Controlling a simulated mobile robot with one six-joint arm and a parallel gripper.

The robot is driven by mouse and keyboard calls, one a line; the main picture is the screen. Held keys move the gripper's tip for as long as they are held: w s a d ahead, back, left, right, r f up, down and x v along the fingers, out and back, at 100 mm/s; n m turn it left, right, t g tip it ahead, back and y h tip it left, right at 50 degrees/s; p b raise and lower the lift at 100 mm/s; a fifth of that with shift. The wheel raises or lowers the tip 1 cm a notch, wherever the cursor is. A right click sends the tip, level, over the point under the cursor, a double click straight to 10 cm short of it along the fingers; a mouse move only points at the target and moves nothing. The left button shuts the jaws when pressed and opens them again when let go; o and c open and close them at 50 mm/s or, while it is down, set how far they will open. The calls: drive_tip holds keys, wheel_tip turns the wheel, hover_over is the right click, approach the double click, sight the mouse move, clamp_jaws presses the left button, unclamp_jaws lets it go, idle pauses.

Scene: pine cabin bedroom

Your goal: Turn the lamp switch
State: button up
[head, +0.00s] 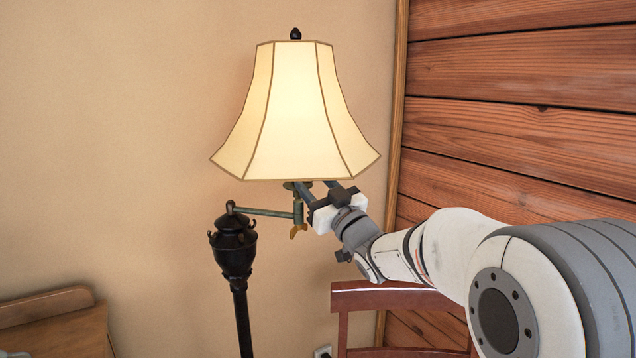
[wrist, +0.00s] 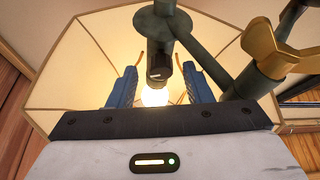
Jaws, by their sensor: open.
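The floor lamp has a cream panelled shade (head: 296,115) that glows in the head view. Its lit bulb (wrist: 155,97) shows in the wrist view. A dark cylindrical switch knob (wrist: 159,70) with a pale mark hangs from the lamp's socket fitting, in front of the bulb. My gripper (head: 318,189) reaches in just under the shade. In the wrist view its two blue fingers are apart, one on each side of the knob, with gaps visible on both sides. The knob is hidden in the head view.
The lamp's swing arm (head: 263,212) and brass wing nut (wrist: 272,52) are close beside my gripper. The black lamp post (head: 236,262) stands left. A reddish wooden chair (head: 385,297) is below my arm, and a plank wall (head: 520,130) is on the right.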

drive_tip(key=shift+w+a, duration=0.15)
drive_tip(key=shift+c, duration=0.2)
drive_tip(key=c, duration=0.9)
drive_tip(key=shift+d, duration=0.2)
drive_tip(key=shift+c, duration=0.2)
drive_tip(key=shift+a, duration=0.15)
drive_tip(key=shift+r, duration=0.1)
